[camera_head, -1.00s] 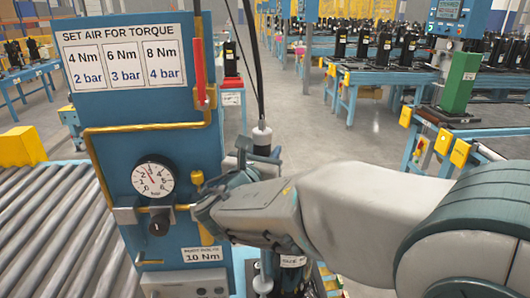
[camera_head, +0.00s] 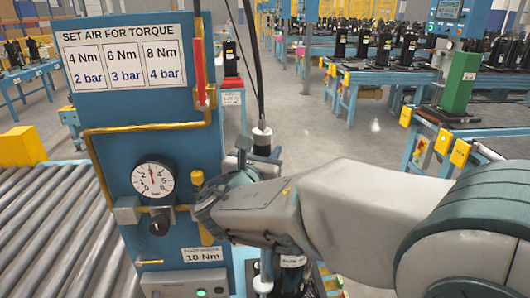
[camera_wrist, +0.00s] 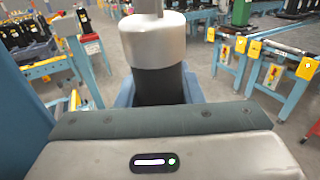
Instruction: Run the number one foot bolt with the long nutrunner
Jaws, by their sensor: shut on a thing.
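The long nutrunner (camera_head: 262,142) hangs upright beside the blue air panel (camera_head: 200,140), with a pale collar above a black body and a cable running up from it. My gripper (camera_head: 243,172) is shut around its body. In the wrist view the nutrunner's silver collar and black body (camera_wrist: 155,70) stand upright between my fingers. Below my gripper a black compressor (camera_head: 290,280) with a white label is partly hidden by my arm. The nutrunner's lower end, the number one foot bolt and their contact are hidden.
The panel carries a torque chart (camera_head: 121,52), a round pressure gauge (camera_head: 153,178), a black knob (camera_head: 160,220) and a 10 Nm plate (camera_head: 204,255). A roller conveyor (camera_head: 50,225) lies left. Tables with compressors stand behind, with open floor (camera_head: 320,130) between.

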